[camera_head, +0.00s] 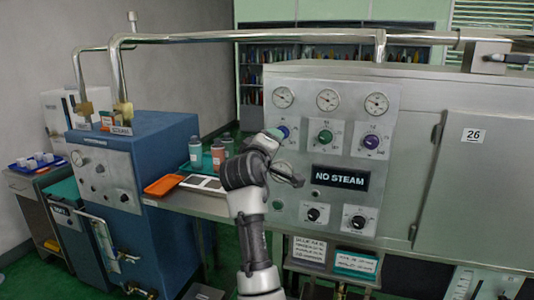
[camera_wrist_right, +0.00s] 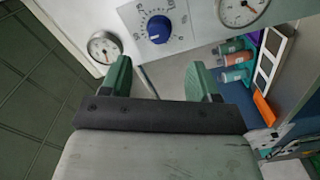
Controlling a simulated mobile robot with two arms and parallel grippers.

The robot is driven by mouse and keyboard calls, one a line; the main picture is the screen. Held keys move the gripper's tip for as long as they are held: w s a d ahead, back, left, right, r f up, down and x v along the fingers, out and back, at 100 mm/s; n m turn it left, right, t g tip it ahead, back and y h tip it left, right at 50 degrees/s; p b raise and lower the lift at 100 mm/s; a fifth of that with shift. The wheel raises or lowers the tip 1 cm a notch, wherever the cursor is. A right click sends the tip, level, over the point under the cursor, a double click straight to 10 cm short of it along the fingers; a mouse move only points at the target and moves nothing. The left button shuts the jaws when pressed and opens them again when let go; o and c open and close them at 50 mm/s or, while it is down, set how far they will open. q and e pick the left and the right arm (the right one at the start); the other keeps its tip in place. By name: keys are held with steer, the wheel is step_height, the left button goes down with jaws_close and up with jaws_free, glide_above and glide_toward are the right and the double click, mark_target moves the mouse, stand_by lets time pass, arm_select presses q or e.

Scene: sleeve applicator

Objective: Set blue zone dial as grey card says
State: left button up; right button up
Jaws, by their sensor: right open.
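The blue zone dial (camera_head: 284,131) is the leftmost of three coloured knobs on the grey panel, partly hidden by my right gripper in the head view. In the right wrist view the blue dial (camera_wrist_right: 159,29) shows whole, with a white scale around it. My right gripper (camera_wrist_right: 160,74) has green fingers, is open and empty, and points at the dial with a gap before it. It also shows in the head view (camera_head: 273,134). A pale card with dark print (camera_head: 310,249) hangs below the panel; its text is too small to read. My left gripper is not in view.
Green (camera_head: 325,137) and purple (camera_head: 371,142) knobs sit to the right, under round gauges. A "NO STEAM" sign (camera_head: 340,178) and two black knobs are lower. A teal-framed card (camera_head: 355,262) hangs beside the pale one. Bottles and an orange tray (camera_head: 164,185) stand left of the panel.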

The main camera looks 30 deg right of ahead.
steer(key=shift+v, duration=1.2)
